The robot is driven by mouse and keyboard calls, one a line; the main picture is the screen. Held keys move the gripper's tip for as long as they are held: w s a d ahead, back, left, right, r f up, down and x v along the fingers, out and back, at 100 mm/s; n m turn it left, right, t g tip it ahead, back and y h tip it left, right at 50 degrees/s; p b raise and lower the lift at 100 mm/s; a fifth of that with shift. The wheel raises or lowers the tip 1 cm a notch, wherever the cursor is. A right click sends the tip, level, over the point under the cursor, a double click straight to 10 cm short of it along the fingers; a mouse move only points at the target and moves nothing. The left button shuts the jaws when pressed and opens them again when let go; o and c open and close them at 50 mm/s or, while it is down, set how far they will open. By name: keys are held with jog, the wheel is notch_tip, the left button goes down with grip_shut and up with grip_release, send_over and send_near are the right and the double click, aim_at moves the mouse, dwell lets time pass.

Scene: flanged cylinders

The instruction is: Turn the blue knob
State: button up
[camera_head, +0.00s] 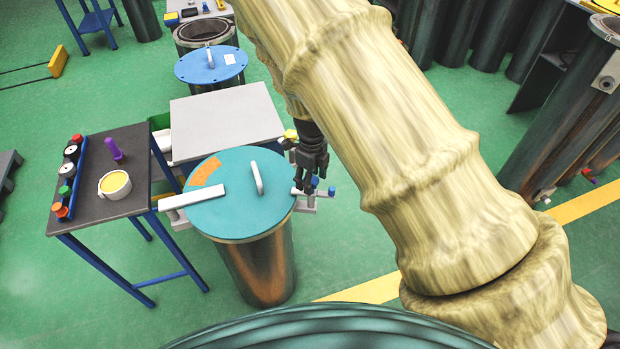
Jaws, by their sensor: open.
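A small blue knob (331,191) shows at the right side of the teal-lidded cylinder, on a light grey fitting. A second small blue piece (315,181) shows just left of it, close to my gripper's fingers. My gripper (305,186) is dark, points down and is open, just left of the blue knob and over the fitting. I cannot tell whether a finger touches either blue piece. The teal-lidded cylinder (240,190) stands upright, with a white handle and an orange patch on its lid. My arm covers the area right of the gripper.
A dark table (130,215) with blue legs stands at left, holding a white cup (115,184), a purple object (114,149) and a row of coloured knobs. A grey box-like surface (225,122) and a blue-lidded cylinder (210,64) stand behind. Dark cylinders stand at right.

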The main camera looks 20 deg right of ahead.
jog(key=shift+r+p, duration=2.6)
jog(key=shift+r, duration=0.45)
